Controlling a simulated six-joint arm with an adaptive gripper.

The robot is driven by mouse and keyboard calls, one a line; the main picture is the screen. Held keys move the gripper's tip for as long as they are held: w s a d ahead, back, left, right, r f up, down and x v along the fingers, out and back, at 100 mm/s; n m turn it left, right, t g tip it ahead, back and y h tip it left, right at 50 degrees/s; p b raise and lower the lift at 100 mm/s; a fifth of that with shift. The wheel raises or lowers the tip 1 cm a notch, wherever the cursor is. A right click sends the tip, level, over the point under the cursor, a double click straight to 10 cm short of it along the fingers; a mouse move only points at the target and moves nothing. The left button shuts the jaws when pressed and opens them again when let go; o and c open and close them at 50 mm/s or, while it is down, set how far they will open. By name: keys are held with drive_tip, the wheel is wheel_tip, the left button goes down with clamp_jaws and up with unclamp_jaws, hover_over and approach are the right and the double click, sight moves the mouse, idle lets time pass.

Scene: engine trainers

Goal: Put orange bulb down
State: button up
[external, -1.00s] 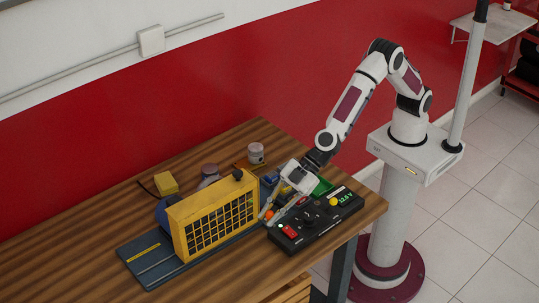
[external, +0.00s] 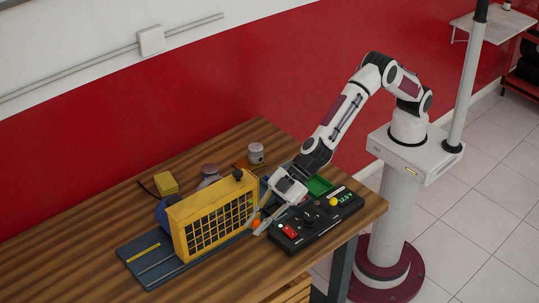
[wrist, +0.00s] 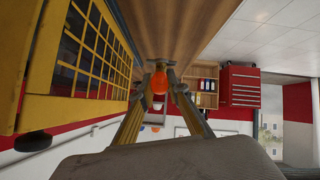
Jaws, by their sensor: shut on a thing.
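The orange bulb (external: 256,223) is small and round. My gripper (external: 259,227) is shut on it, with its fingers slanting down to the left, between the yellow caged engine trainer (external: 213,220) and the black control box (external: 318,222). In the wrist view the orange bulb (wrist: 159,83) shows between the fingertips of my gripper (wrist: 159,70), with the wooden table top (wrist: 165,25) beyond it. I cannot tell whether the bulb touches the table.
The control box has red and yellow buttons and stands close right of the fingers. A green tray (external: 319,186) lies behind it. Jars, including a pale one (external: 256,153), and a yellow block (external: 166,183) stand further back. The table's front left is clear.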

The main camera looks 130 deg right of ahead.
drive_tip(key=shift+w+d+f, duration=0.1)
drive_tip(key=shift+w+d, duration=0.3)
drive_tip(key=shift+d, duration=0.15)
drive_tip(key=shift+f, duration=0.15)
hover_over(253, 257)
drive_tip(key=shift+s+d+f, duration=0.1)
drive_tip(key=shift+f, duration=2.75)
drive_tip(key=shift+f, duration=0.2)
drive_tip(key=shift+f, duration=1.8)
drive_tip(key=shift+f, duration=0.1)
drive_tip(key=o, duration=0.9)
